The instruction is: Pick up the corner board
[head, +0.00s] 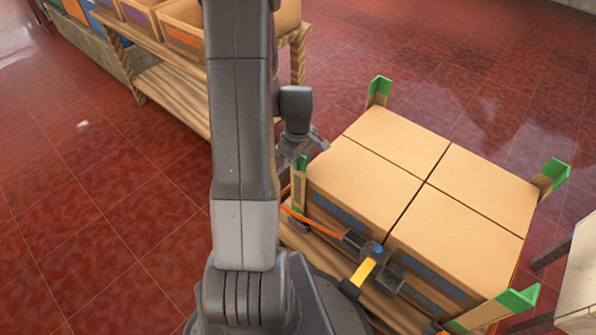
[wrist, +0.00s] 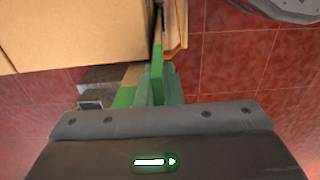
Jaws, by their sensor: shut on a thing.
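The corner board (head: 299,185) is a tan upright strip with a green top, standing at the near-left corner of the stacked boxes in the head view. My gripper (head: 304,150) is at its top end, partly hidden behind my arm. In the wrist view the board's green end (wrist: 157,75) lies against the jaws, and my gripper (wrist: 135,90) is shut on it. One grey finger shows to its left; the other is hard to make out.
Several cartons (head: 370,180) sit on a wooden pallet (head: 400,312). Other green-tipped corner boards stand at the back (head: 378,92), right (head: 552,175) and front right (head: 495,309). An orange strap with a tensioner (head: 370,262) runs low along the front. A wooden shelf (head: 165,90) stands behind left.

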